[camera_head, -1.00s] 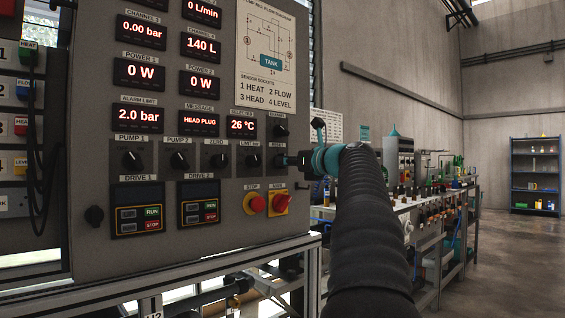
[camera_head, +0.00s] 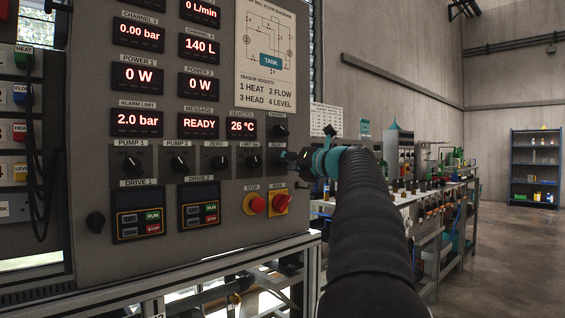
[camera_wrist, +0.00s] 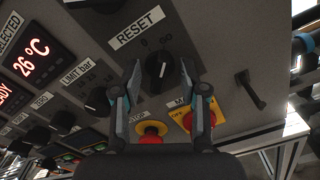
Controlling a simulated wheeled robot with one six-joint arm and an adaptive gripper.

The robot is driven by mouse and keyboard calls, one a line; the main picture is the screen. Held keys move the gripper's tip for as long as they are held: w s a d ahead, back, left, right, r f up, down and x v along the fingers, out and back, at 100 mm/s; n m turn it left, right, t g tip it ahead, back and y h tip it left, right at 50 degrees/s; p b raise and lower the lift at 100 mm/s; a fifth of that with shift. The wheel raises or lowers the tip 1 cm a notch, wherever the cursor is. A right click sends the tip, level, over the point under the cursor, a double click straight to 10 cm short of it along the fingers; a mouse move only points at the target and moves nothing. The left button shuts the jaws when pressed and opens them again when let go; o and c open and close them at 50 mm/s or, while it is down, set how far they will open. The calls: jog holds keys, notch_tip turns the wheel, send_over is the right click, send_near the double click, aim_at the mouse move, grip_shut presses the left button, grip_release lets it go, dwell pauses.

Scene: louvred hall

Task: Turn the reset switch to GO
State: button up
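The reset switch is a black knob (camera_wrist: 158,72) under the white RESET label (camera_wrist: 136,27) in the wrist view. Small marks 0 and GO sit above the knob. Its pale pointer line seems to lean toward GO, though it is small. My gripper (camera_wrist: 161,67) is open, with one finger on each side of the knob and gaps visible between. In the head view my gripper (camera_head: 288,158) is at the right edge of the panel and largely hides the reset knob. The message display (camera_head: 199,124) reads READY.
The red stop button (camera_head: 257,204) and the main switch on its yellow plate (camera_head: 279,203) sit just below the reset switch. The limit knob (camera_head: 250,161) is close on the left. A bench with equipment (camera_head: 430,195) stands behind my arm.

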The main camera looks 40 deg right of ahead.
jog(key=shift+s, duration=0.1)
jog(key=s, duration=0.6)
jog(key=shift+s+d, duration=0.3)
jog(key=shift+s, duration=0.1)
jog(key=s, duration=1.2)
jog(key=shift+d, duration=0.45)
dwell(1.7)
